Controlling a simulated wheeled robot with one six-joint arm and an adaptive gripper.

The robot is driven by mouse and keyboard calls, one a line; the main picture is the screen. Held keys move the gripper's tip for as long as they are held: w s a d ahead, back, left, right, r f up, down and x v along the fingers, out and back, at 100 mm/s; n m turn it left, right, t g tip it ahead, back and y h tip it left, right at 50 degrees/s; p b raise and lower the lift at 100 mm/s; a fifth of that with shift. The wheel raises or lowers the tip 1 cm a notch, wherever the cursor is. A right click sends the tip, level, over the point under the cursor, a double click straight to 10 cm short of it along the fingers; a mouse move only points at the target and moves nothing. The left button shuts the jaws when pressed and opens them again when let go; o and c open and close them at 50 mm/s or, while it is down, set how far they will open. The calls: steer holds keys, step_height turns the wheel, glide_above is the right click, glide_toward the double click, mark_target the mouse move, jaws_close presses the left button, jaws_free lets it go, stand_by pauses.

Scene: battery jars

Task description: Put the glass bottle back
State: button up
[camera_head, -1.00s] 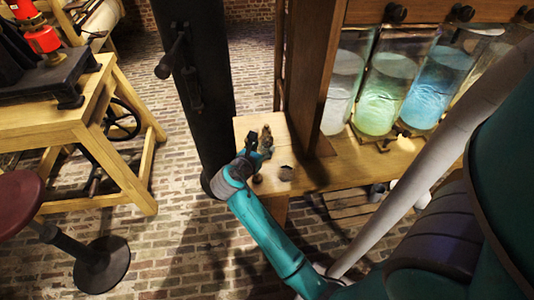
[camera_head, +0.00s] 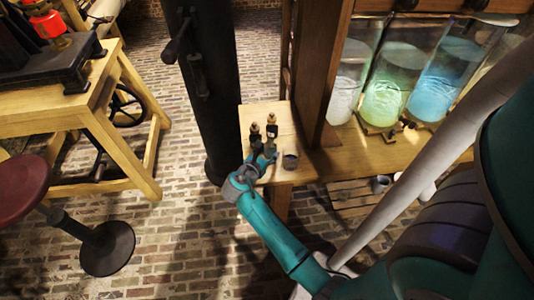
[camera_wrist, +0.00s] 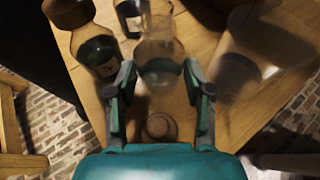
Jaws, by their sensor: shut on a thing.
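A clear glass bottle (camera_wrist: 160,48) stands between the fingers of my gripper (camera_wrist: 160,78) in the wrist view. The fingers are shut on its lower part, and its top runs out of the frame. In the head view my gripper (camera_head: 262,160) is at the small wooden table (camera_head: 285,120), in front of two dark bottles. It hides most of what it holds there. I cannot tell whether the held bottle touches the tabletop.
A dark bottle with a brown top (camera_wrist: 92,42) is close left of my gripper. A blurred container (camera_wrist: 238,70) is to the right; a small cup (camera_head: 290,161) stands at the table's right side. A round ring (camera_wrist: 158,126) lies below the fingers. A black post (camera_head: 205,90) stands left.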

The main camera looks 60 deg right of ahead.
steer(key=shift+f, duration=0.1)
steer(key=o, duration=1.2)
steer(key=v, duration=1.2)
